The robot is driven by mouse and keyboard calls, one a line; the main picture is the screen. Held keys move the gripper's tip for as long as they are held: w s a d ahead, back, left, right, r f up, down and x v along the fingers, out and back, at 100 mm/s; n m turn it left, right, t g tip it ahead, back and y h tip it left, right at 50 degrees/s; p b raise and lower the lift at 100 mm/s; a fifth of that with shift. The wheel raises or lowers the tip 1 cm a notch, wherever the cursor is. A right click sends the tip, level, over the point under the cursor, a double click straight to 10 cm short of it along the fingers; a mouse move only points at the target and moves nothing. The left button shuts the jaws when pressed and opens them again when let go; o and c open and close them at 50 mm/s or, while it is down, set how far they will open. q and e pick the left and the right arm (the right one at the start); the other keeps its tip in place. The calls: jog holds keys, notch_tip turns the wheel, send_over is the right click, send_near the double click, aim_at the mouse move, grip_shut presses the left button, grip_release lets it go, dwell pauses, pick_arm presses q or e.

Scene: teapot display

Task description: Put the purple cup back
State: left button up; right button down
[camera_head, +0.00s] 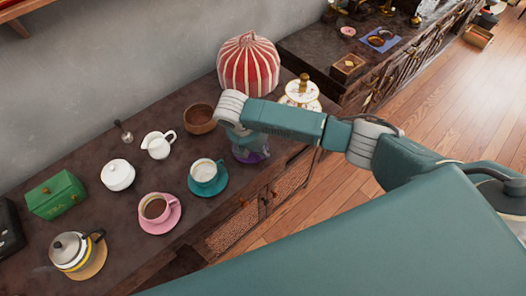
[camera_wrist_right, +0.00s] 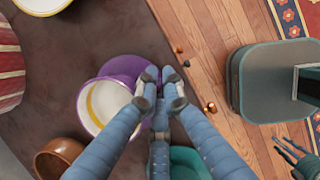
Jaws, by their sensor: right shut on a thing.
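The purple cup (camera_wrist_right: 106,106) shows a white inside with a yellow ring in the right wrist view. A purple saucer (camera_wrist_right: 125,68) shows behind it, partly covered. My right gripper (camera_wrist_right: 162,88) is shut at the cup's right side, on what seems to be its handle, which the fingers hide. In the head view my right gripper (camera_head: 243,138) hides most of the cup, and only some purple (camera_head: 252,156) shows below it, near the counter's front edge. Whether the cup touches the saucer cannot be told. My left gripper (camera_wrist_right: 291,152) shows small in the right wrist view, its dark fingers spread apart.
A teal cup on its saucer (camera_head: 207,177) stands just left of the gripper, and a brown bowl (camera_head: 199,118) behind it. A red striped tea cosy (camera_head: 248,66) and a floral teapot (camera_head: 301,92) stand close by. A pink cup (camera_head: 157,209) is farther left.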

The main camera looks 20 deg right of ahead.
jog(key=shift+f, duration=0.65)
jog(key=c, duration=1.9)
grip_release()
jog(key=shift+f, duration=0.15)
jog(key=b+v, duration=0.1)
jog(key=v, duration=1.1)
